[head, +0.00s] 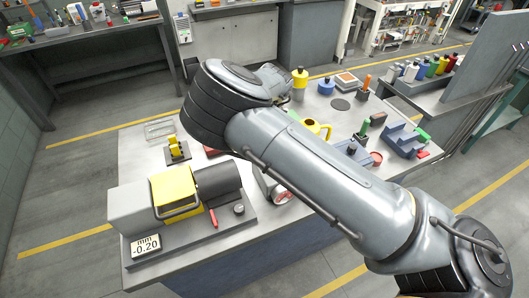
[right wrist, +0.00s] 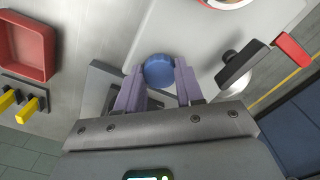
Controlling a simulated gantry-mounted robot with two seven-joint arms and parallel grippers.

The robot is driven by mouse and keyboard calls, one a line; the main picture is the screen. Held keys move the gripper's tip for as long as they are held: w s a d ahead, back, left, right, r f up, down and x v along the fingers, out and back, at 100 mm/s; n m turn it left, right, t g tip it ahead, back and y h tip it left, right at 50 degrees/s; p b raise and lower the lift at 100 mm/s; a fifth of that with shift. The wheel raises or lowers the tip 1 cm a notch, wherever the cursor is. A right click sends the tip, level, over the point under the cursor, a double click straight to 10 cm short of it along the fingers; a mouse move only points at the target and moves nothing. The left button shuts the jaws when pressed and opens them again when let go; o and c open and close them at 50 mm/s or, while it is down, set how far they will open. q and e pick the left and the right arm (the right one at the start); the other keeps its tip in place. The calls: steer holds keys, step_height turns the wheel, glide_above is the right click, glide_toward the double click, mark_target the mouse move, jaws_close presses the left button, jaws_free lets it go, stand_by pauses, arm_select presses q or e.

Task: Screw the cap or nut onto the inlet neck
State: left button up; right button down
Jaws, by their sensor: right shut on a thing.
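In the right wrist view, my right gripper (right wrist: 159,78) is shut on a round blue cap (right wrist: 158,68), with one finger on each side of it. The cap's top faces the camera. Below it lies a pale grey surface with a dark grey plate beside it. I cannot make out the inlet neck or whether the cap touches it. In the head view, my right arm crosses the workbench (head: 135,150) and hides the gripper and the cap. A red-rimmed gauge (head: 281,195) shows partly beside the arm. My left gripper is not in view.
A grey and yellow machine (head: 175,190) with a "-0.20" display (head: 145,246) stands at the front left. A blue vise-like block (head: 403,140) and bottles are at the right. The right wrist view shows a red tray (right wrist: 27,45) and a red-handled lever (right wrist: 293,49) near the fingers.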

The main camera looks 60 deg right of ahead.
steer(key=m, duration=0.8)
steer(key=shift+p, duration=0.3)
steer(key=m, duration=0.9)
steer(key=c, duration=0.6)
jaws_free()
steer(key=shift+c, duration=0.2)
steer(key=shift+r+p, duration=0.1)
steer(key=shift+p, duration=0.2)
